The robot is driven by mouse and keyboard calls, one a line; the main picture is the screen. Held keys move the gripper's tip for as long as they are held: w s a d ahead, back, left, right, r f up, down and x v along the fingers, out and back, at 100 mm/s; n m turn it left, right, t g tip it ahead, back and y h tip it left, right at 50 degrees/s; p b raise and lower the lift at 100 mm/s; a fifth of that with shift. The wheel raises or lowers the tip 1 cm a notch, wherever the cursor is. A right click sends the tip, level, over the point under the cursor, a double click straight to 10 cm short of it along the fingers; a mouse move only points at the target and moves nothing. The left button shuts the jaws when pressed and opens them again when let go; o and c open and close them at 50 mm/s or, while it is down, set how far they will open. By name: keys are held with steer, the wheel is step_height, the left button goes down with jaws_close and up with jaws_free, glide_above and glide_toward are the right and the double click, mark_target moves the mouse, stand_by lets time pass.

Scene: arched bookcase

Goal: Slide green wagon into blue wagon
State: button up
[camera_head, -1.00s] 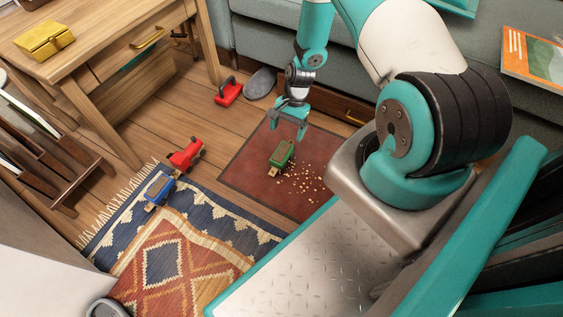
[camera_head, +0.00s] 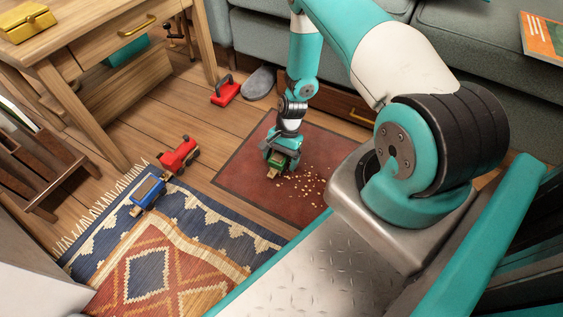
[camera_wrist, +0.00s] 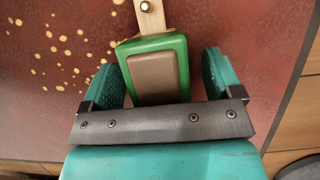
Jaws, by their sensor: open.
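The green wagon (camera_head: 279,163) is on the red mat, partly hidden by my gripper (camera_head: 279,158) in the head view. In the wrist view my gripper (camera_wrist: 168,82) is open, with one finger on each side of the green wagon (camera_wrist: 153,68). A thin gap shows beside each finger. A wooden coupling with a metal pin sticks out of the wagon's far end. The blue wagon (camera_head: 147,190) stands on the edge of the patterned rug, behind the red engine (camera_head: 179,154), to the left of my gripper.
The red mat (camera_head: 240,172) has crumbs scattered right of the green wagon. A red-handled object (camera_head: 225,93) and a grey slipper (camera_head: 259,82) lie behind. A wooden desk (camera_head: 95,75) stands left, a sofa (camera_head: 390,65) at the back. Floor between mat and engine is clear.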

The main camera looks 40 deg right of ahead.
steer(key=shift+f, duration=0.1)
stand_by(0.4)
steer(key=c, duration=1)
steer(key=shift+c, duration=0.3)
